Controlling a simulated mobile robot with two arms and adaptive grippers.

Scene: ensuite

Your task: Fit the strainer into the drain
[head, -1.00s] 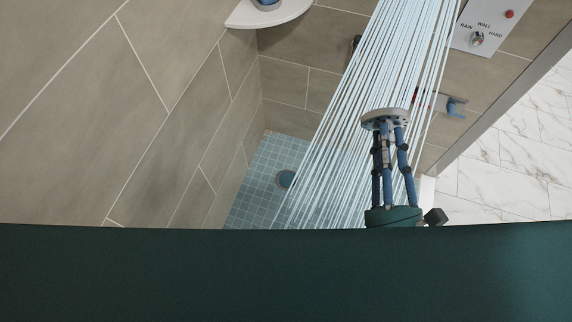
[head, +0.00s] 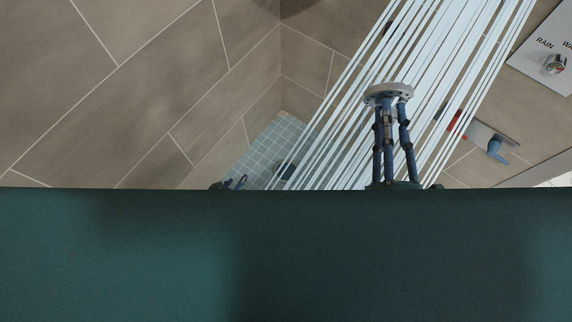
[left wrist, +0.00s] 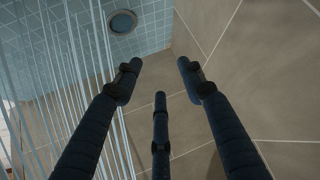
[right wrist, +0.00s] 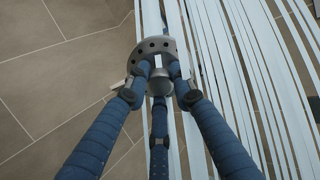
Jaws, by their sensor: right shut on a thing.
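The strainer (head: 388,93), a light grey disc with holes around its rim, is held in the fingertips of my right gripper (head: 391,104). In the right wrist view the strainer (right wrist: 151,47) sits between the shut fingers, its short stem toward the palm. The drain (head: 286,171) is a dark round opening in the blue tiled shower floor, partly behind falling water. It also shows in the left wrist view (left wrist: 122,22), ringed in grey. My left gripper (left wrist: 160,82) is open and empty, apart from the drain; only its fingertips (head: 236,183) show in the head view.
Streams of water (head: 410,90) fall across the stall, passing behind and beside the right gripper. Beige tiled walls (head: 150,90) enclose the floor. A white control panel (head: 550,55) and a blue handle (head: 495,148) are at right. My dark green body hides the lower picture.

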